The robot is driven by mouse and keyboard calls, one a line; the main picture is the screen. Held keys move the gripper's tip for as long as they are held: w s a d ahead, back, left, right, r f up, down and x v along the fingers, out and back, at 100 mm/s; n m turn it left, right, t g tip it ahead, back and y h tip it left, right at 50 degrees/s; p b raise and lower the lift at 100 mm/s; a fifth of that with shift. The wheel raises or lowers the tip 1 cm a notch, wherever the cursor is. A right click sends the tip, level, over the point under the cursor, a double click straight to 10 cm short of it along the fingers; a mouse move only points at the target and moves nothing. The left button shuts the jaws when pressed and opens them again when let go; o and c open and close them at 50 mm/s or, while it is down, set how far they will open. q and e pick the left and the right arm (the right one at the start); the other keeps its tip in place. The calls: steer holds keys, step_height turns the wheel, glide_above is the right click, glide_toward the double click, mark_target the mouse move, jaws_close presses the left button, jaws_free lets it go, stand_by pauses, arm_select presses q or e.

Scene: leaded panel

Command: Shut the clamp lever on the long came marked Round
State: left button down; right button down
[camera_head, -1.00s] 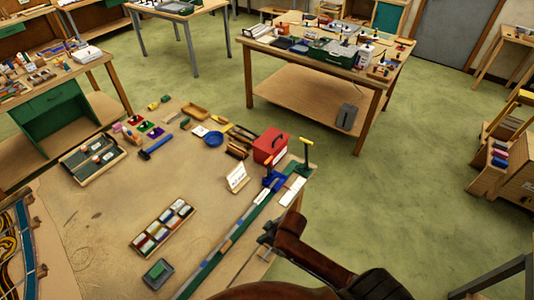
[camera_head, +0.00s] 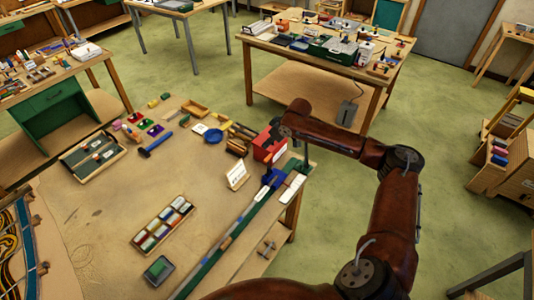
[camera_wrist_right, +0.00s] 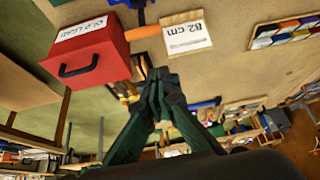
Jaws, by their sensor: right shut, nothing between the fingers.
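A long green strip (camera_head: 228,248) runs along the right edge of the bench, with a blue clamp base (camera_head: 272,178) and a white label (camera_head: 292,188) at its far end. I cannot read the name Round. A dark green upright (camera_head: 306,157) stands by the label; my right forearm hides its yellow top. My right gripper (camera_head: 274,130) is shut and empty above the red box (camera_head: 268,149). In the right wrist view my right gripper (camera_wrist_right: 160,78) shows shut, beside the red box (camera_wrist_right: 88,52) and an "82 cm" card (camera_wrist_right: 186,36). My left gripper is out of view.
A white card (camera_head: 237,175) stands left of the red box. The bench middle is clear. Another table (camera_head: 340,70) stands behind.

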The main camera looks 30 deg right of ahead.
steer(key=shift+w+d+r, duration=0.4)
steer(key=shift+d+r, duration=0.25)
steer(key=shift+r, duration=0.2)
steer(key=shift+f, duration=0.1)
steer(key=p, duration=0.4)
glide_above(268, 166)
steer(key=w, duration=0.1)
step_height(268, 166, down, 9)
steer(key=shift+w+f, duration=0.15)
steer(key=shift+w, duration=0.1)
